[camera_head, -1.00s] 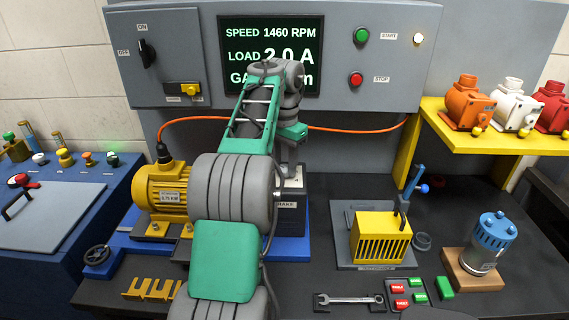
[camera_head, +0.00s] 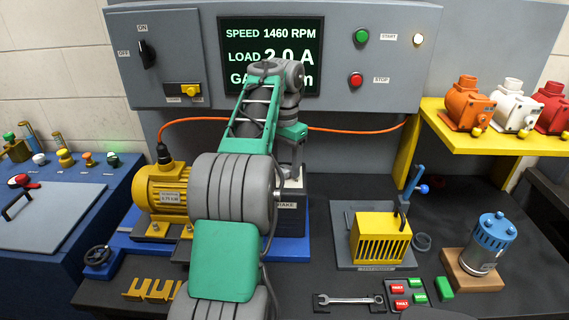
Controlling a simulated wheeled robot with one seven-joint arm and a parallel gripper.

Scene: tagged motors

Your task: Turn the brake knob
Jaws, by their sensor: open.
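The brake unit (camera_head: 291,222) is a dark box with a white label ending in "AKE", standing on the blue base behind my arm. My gripper (camera_head: 291,172) is open and points down at the top of the brake unit. The brake knob cannot be made out; my gripper and arm cover that area. I cannot tell whether the fingers touch it. A yellow motor (camera_head: 161,188) is mounted left of the brake, partly behind my arm. The display (camera_head: 268,50) reads 1460 RPM and 2.0 A; its lower line is partly covered by my arm.
An orange cable (camera_head: 345,129) runs behind my arm. The yellow shelf (camera_head: 500,143) holds several motors. Free bench lies behind the blue-topped motor.

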